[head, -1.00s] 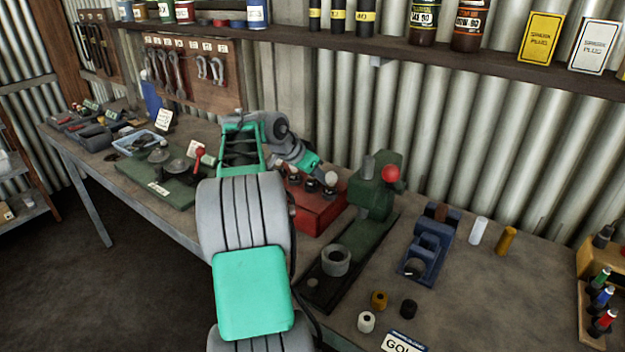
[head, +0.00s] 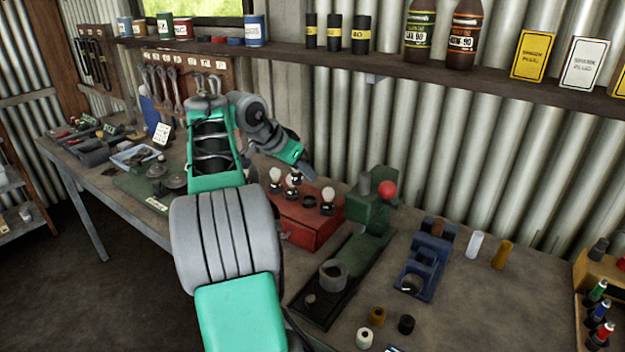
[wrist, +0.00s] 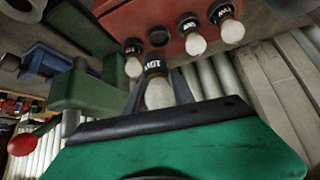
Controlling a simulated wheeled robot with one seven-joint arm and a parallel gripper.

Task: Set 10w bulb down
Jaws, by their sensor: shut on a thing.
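My gripper (wrist: 158,94) is shut on the 10W bulb (wrist: 157,92), a pale glass bulb with a dark labelled base. The base points away from my gripper. In the head view my gripper (head: 304,170) is above the back of the red bulb rack (head: 312,237); I cannot clearly make out the held bulb there. The rack also shows in the wrist view (wrist: 150,18). Three other bulbs stand in it, one at the right end (head: 328,197) and two at the left. An empty round socket (head: 309,201) lies between them.
A green press with a red knob (head: 387,189) stands close right of the rack. A blue vise (head: 425,262) and small cylinders are farther right. A green board (head: 140,190) lies left. Bare bench (head: 470,300) shows at right. A shelf with bottles runs above.

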